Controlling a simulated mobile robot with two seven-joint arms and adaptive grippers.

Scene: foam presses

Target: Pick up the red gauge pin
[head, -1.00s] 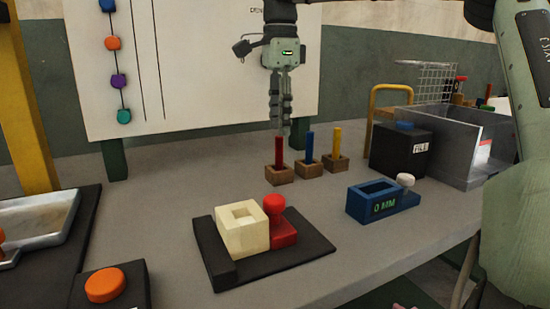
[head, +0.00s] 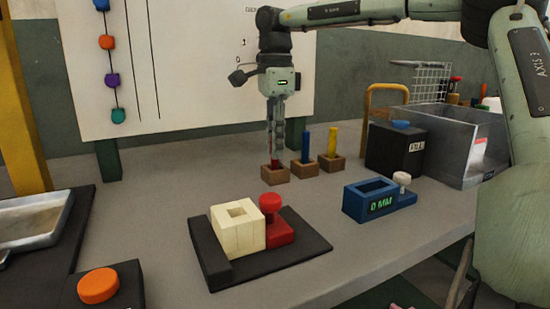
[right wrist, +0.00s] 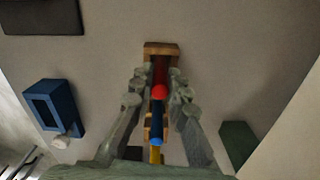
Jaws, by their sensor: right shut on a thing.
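The red gauge pin (right wrist: 160,91) stands upright in its wooden block (head: 276,174) at the left end of a row of three. My right gripper (head: 275,156) points straight down over that block and is shut on the red pin; its fingers hide most of the pin in the head view, with a little red showing just above the block. In the right wrist view the pin's red top shows between the two fingers (right wrist: 158,100). My left gripper is in no view.
A blue pin (head: 306,145) and a yellow pin (head: 333,141) stand in wooden blocks close on the right. A blue gauge (head: 379,199) reading 0 MM and a black mat (head: 308,246) with a cream block (head: 237,232) lie nearer. A metal bin (head: 462,150) stands right.

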